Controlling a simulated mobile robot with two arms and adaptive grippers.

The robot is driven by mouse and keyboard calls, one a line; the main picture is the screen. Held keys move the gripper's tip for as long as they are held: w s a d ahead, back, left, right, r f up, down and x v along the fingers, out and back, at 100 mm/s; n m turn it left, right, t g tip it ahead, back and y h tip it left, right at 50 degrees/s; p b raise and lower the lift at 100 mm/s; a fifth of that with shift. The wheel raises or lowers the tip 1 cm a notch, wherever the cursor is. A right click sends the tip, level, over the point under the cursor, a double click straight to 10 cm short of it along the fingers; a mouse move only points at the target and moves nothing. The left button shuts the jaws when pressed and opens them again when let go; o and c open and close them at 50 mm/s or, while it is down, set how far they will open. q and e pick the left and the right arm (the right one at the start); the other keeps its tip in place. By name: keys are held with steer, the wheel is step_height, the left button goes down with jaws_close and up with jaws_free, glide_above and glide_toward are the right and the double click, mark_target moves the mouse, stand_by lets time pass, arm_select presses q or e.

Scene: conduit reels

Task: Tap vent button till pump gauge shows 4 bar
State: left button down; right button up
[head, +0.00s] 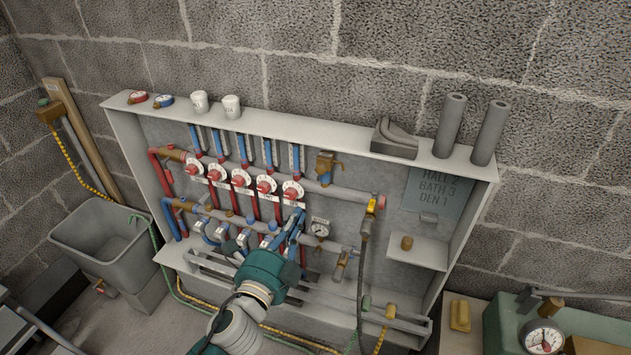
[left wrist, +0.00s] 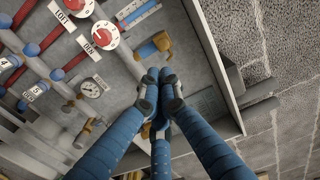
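My left gripper (head: 297,216) is in front of the manifold, below the brass fitting. In the left wrist view its blue fingers meet at the tips (left wrist: 161,78), with nothing seen between them. My right gripper is not in view.
A small gauge (head: 319,228) sits on the lower manifold, near my left gripper. Several red-and-white dials (head: 240,178) line the upper manifold. A small shelf (head: 418,252) is at the cabinet's right. A grey tub (head: 98,235) stands at left.

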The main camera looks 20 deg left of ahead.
mark_target(319, 173)
arm_select(q)
steer(key=w, duration=0.4)
steer(key=w+p, duration=0.1)
steer(key=w, duration=0.4)
steer(key=w+p, duration=0.1)
steer(key=w, duration=0.3)
steer(key=shift+w+d, duration=0.25)
steer(key=shift+w, duration=0.15)
steer(key=shift+w, duration=0.8)
steer(key=shift+r, duration=0.1)
